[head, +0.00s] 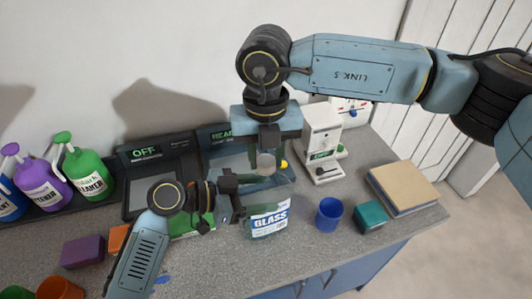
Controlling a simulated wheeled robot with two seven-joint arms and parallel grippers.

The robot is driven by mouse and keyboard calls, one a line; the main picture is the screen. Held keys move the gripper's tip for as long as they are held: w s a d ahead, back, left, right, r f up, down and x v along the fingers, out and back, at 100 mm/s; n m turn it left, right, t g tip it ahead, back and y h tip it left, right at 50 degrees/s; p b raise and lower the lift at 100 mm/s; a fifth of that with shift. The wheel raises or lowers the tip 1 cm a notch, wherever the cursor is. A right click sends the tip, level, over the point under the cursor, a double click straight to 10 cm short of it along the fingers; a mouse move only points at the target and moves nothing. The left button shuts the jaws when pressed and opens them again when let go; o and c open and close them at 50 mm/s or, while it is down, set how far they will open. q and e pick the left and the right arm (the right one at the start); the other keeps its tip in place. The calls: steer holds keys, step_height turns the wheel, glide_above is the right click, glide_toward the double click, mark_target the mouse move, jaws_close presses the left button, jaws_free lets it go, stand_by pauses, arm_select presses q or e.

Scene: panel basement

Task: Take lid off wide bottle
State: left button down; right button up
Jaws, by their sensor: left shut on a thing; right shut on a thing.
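The wide bottle (268,222) stands upright on the grey counter, with a white and blue label reading GLASS. My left gripper (248,186) reaches in from the left and is shut on the bottle's upper body. My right gripper (268,148) points straight down from above and is shut on a small grey round lid (266,163) over the bottle. The bottle's neck is mostly hidden by the two grippers, so I cannot tell whether the lid still touches it.
A blue cup (329,214), a teal block (370,217) and a stacked book-like box (403,187) lie to the right. A white machine (321,138) stands behind. Green (87,173) and purple (43,183) bottles stand at the left, beside a dark OFF panel (157,165).

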steer(key=n, duration=1.4)
steer(key=shift+n, duration=0.3)
steer(key=n, duration=0.3)
steer(key=shift+n, duration=0.3)
steer(key=n, duration=0.3)
steer(key=shift+r+n, duration=0.1)
steer(key=shift+n, duration=0.2)
steer(key=n, duration=2)
steer(key=shift+n, duration=0.3)
